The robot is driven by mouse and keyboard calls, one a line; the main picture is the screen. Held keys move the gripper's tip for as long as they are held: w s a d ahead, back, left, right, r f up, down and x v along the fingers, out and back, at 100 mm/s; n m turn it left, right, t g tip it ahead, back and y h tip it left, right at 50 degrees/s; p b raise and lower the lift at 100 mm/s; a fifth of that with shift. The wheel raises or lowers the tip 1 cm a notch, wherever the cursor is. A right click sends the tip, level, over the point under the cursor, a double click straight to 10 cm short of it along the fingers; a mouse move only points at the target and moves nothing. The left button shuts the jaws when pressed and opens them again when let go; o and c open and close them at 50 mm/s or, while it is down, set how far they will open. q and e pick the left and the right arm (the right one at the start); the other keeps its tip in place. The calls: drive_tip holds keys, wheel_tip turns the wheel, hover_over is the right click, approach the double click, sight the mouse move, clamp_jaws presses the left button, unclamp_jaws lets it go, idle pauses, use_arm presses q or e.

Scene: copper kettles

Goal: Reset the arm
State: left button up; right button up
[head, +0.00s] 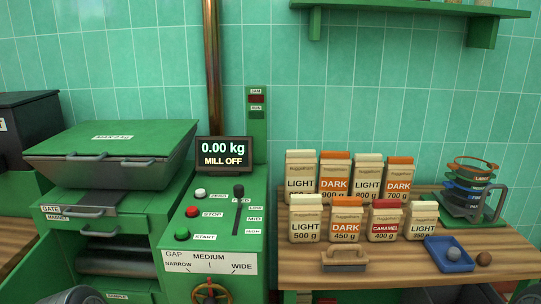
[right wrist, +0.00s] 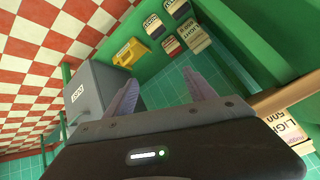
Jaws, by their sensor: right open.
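My right gripper (right wrist: 160,78) shows in the right wrist view with its two fingers spread apart and nothing between them. Its fingers point over a green surface and a checkered floor. No gripper shows clearly in the head view; only dark rounded parts, perhaps my arms, show at its bottom edge. My left gripper is not in view.
A green mill panel (head: 212,215) with a display (head: 225,151) reading 0.00 kg, MILL OFF stands mid-view. A green lidded hopper (head: 110,150) is left. Several bags stand on a wooden counter (head: 415,262) near a blue tray (head: 449,266). A grey bin (right wrist: 95,95) shows below.

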drive_tip(key=s+a+f+n+g+y+p, duration=0.1)
drive_tip(key=s+a+f+g, duration=0.3)
drive_tip(key=s+a, duration=0.5)
drive_tip(key=s+a+f+n+g+y, duration=0.3)
drive_tip(key=s+a+f, duration=0.3)
drive_tip(key=s, duration=1)
drive_tip(key=a+g, duration=0.1)
drive_tip(key=a, duration=0.2)
drive_tip(key=shift+a+f+y+p, duration=0.2)
drive_tip(key=shift+y+p, duration=0.15)
drive_tip(key=shift+y, duration=0.05)
drive_tip(key=shift+w, duration=0.1)
